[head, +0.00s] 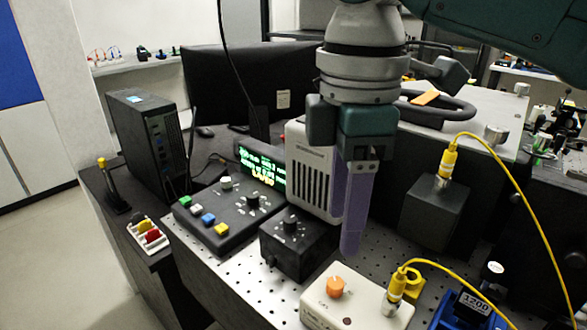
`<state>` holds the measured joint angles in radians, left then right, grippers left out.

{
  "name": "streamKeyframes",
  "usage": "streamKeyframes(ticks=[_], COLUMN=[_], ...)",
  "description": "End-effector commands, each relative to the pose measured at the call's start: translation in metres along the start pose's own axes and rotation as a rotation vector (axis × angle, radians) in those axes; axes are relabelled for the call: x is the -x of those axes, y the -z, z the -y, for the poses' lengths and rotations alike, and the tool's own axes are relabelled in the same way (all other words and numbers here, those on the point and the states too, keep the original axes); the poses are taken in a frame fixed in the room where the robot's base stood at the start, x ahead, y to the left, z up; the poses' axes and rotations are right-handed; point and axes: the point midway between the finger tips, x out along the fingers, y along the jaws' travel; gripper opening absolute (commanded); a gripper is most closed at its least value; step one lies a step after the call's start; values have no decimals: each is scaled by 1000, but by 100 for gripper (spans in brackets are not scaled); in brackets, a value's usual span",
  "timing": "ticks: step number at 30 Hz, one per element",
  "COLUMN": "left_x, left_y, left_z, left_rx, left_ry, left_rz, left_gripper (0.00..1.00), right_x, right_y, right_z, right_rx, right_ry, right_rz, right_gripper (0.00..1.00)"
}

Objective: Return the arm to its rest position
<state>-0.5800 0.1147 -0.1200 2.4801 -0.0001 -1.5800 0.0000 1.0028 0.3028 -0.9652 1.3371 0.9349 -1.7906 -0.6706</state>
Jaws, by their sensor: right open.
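My right arm comes in from the top right. Its gripper (350,215) points down over the bench, in front of a white vented box (310,165). The two purple fingers look empty, and the jaws are open. The fingertips hang beside a small black box with a knob (290,247) and above the perforated metal bench top (225,285). I cannot tell whether they touch anything. My left gripper is not in view.
A control box with coloured buttons and a green display (230,210) stands left of the gripper. A white box with an orange knob (345,302) and yellow cables (535,225) are in front and right. A black computer (150,140) and monitor (250,80) stand behind.

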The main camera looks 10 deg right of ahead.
Motion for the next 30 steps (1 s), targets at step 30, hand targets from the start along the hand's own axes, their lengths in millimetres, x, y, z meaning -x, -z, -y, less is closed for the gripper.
streamKeyframes(ticks=[30], left_x=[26], left_y=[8], left_z=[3], left_rx=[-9], left_ry=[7], left_rz=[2], left_gripper=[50], right_x=[-53], right_y=[-83], right_z=[189], right_rx=[-1229], right_ry=[-202], right_rz=[-264], right_gripper=[56])
